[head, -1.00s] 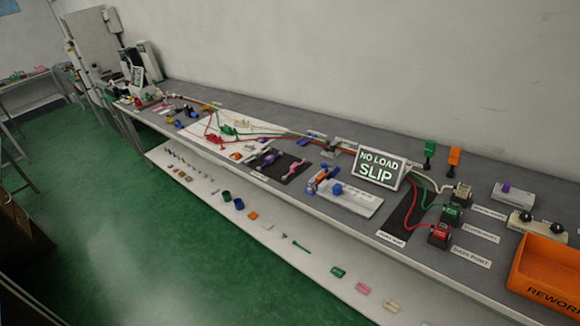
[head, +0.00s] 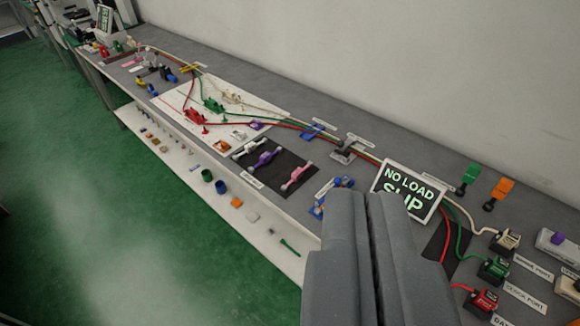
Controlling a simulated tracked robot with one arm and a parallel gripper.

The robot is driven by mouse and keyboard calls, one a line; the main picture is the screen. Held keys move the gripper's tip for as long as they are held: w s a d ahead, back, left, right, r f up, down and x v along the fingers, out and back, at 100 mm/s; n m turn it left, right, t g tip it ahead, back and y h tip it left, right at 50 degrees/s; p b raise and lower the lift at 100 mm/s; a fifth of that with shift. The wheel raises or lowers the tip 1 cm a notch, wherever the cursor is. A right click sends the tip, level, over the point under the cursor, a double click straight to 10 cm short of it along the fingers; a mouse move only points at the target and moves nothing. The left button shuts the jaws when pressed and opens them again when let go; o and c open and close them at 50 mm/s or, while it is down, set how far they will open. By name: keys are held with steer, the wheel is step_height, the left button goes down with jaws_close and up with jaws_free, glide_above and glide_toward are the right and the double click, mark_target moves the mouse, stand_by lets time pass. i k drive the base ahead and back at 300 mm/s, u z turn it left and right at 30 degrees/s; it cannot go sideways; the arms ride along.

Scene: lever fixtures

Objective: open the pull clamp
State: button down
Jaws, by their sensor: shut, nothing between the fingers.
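My gripper (head: 366,215) rises from the bottom of the head view, with its two grey fingers side by side, shut and empty. It hides part of the bench and the lower part of the sign. A blue clamp-like fixture (head: 335,190) with an orange part shows just left of my fingertips, partly covered. A smaller blue fixture (head: 317,131) and a grey one (head: 345,152) sit farther back, along the cables. The labels are too small to read, so I cannot tell which fixture is the pull clamp. No contact with any fixture is visible.
Coloured cable ports (head: 494,268) are at right. Purple and pink levers (head: 263,160) lie on a black mat. A lower shelf (head: 205,168) holds small parts. Green floor is open at left.

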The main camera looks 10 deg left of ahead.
mark_target(342, 180)
steer(key=z, duration=0.05)
steer(key=i, duration=0.85)
steer(key=z, duration=0.45)
